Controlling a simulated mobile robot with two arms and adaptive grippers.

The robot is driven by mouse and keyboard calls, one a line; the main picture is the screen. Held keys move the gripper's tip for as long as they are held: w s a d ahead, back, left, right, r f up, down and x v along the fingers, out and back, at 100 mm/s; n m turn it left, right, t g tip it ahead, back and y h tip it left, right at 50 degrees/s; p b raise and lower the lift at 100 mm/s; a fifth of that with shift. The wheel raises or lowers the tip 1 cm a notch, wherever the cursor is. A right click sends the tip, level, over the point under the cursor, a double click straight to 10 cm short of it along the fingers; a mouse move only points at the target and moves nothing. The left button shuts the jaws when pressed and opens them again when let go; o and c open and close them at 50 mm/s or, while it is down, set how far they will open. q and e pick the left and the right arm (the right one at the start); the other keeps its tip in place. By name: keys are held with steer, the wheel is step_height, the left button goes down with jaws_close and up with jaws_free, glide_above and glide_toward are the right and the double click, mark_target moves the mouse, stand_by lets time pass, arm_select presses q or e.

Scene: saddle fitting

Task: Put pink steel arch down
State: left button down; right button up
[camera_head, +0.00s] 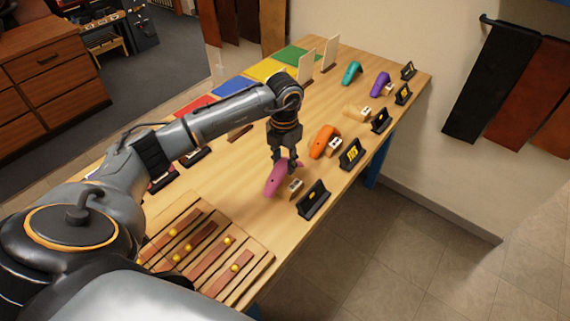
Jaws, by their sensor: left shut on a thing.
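The pink steel arch (275,180) is at the near right part of the wooden table, close to its right edge. My left gripper (284,167) reaches down from above and is shut on the arch's upper end. I cannot tell whether the arch touches the tabletop. A small light wooden block with a dark hole (295,186) sits just right of the arch. My right gripper is not in view.
An orange arch (323,141) stands beyond the pink one, with teal (351,73) and purple (380,83) arches farther back. Black sign holders (313,199) line the right edge. A slatted wooden rack (208,248) is in front. Coloured mats (232,87) lie along the left.

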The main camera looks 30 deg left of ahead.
arm_select(q)
steer(key=shift+f+p, duration=0.45)
steer(key=shift+f, duration=0.7)
steer(key=shift+d+f, duration=0.1)
steer(key=c, duration=0.9)
jaws_free()
steer(key=shift+c, duration=0.2)
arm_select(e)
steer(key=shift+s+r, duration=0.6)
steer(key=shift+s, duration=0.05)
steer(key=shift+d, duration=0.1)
